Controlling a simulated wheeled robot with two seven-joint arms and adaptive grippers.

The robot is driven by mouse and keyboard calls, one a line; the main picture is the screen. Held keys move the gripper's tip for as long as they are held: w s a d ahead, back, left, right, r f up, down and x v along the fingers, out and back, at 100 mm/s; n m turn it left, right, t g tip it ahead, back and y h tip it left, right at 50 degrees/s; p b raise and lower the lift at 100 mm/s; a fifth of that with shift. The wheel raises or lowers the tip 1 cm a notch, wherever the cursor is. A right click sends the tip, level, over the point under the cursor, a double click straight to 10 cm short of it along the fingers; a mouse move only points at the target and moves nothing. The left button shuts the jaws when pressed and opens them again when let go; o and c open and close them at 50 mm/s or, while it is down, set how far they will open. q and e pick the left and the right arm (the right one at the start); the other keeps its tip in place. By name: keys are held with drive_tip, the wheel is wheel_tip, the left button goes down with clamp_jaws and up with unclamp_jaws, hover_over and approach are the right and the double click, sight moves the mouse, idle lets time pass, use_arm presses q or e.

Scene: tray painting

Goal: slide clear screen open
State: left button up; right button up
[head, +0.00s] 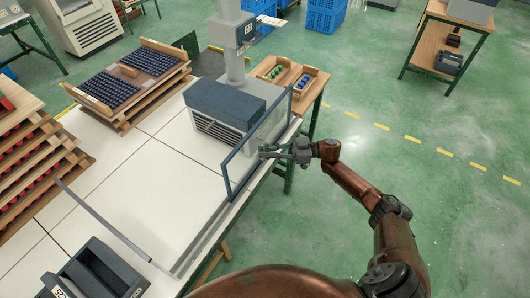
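The clear screen (258,142) is a see-through panel in a thin dark frame. It stands upright along the right edge of the white table, beside a grey machine (228,108) with a dark top and vents. My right gripper (268,152) is at the outer side of the screen, near the middle of its frame, with its fingers pointing left. The fingertips look close to or touching the frame; I cannot tell whether they are closed on anything. My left gripper is out of view.
Thin grey rails (103,222) border the white table (150,190). Stacked wooden trays (135,80) and (35,160) stand at the left and back. A dark bin (95,272) sits at the lower left. A wooden side table (305,95) stands behind the screen.

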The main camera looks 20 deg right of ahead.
drive_tip(key=shift+o, duration=1.4)
drive_tip(key=v, duration=1.2)
